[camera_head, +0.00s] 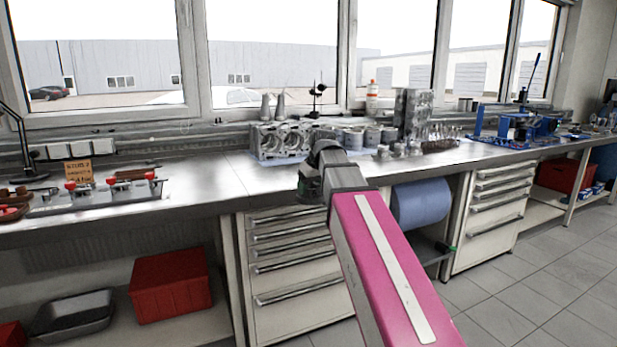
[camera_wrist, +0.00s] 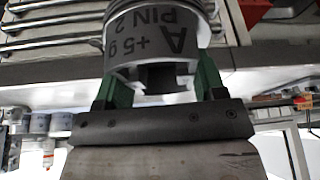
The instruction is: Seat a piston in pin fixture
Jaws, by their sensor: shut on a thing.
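My gripper (camera_wrist: 158,82) has green fingers, shut on the sides of a grey piston (camera_wrist: 160,35) in the wrist view. The piston's skirt reads "A PIN 2 +5 g", and ring grooves show at the picture's top edge. In the head view my gripper (camera_head: 309,187) hangs in front of the bench edge, mostly hidden by my arm; the held piston cannot be made out there. A steel fixture plate (camera_head: 95,200) with red-knobbed clamps lies on the bench at the left, apart from my gripper. I cannot tell for certain that it is the pin fixture.
An orange card (camera_head: 78,173) stands behind the plate. An engine block (camera_head: 280,142), several grey cylindrical parts (camera_head: 352,138) and a tall metal block (camera_head: 413,115) stand at the back middle. Blue tooling (camera_head: 515,125) is at the right. The bench (camera_head: 215,177) is bare between plate and engine block.

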